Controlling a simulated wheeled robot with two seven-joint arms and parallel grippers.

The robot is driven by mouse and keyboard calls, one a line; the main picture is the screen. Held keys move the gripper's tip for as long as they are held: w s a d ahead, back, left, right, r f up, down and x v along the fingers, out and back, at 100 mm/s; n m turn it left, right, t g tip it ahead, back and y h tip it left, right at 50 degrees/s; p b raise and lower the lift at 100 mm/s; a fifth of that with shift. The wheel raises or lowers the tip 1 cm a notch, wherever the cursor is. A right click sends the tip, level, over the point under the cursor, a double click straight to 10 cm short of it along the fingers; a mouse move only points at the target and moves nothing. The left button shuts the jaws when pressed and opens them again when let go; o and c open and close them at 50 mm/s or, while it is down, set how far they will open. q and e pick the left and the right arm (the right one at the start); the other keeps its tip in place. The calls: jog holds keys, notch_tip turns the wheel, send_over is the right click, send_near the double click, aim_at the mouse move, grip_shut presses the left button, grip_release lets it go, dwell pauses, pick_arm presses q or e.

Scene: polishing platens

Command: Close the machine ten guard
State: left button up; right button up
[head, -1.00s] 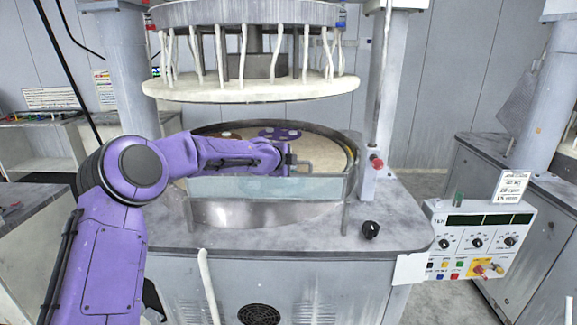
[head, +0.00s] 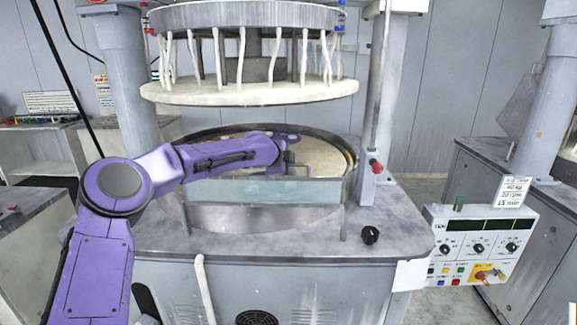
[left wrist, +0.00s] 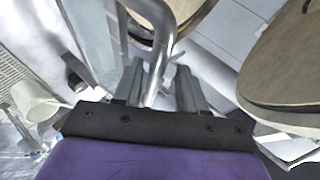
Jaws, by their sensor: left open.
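The guard (head: 262,190) is a clear panel across the front of the round polishing basin in the head view. A bent metal handle (left wrist: 166,40) shows in the left wrist view, running between the fingers of my left gripper (left wrist: 160,80). The fingers are open around the bar; I cannot tell whether they touch it. In the head view my left gripper (head: 288,167) is at the guard's top edge, largely hidden by my wrist. The machine's control box (head: 480,245) reads "TEN". My right gripper is not in view.
The round upper plate (head: 250,93) hangs above the basin on the machine's columns. A red button (head: 376,167) and black knob (head: 370,235) sit to the right of the basin. Another machine (head: 510,215) stands at the right.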

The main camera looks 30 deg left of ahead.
pick_arm(q)
jog(key=shift+w+f, duration=0.15)
jog(key=shift+f, duration=0.15)
jog(key=shift+s+r+b, duration=0.2)
jog(key=shift+s+b, duration=0.1)
jog(key=shift+s, duration=0.05)
jog(key=b+v, duration=0.4)
jog(key=v, duration=0.5)
jog(key=shift+s+r, duration=0.25)
jog(key=shift+s, duration=0.05)
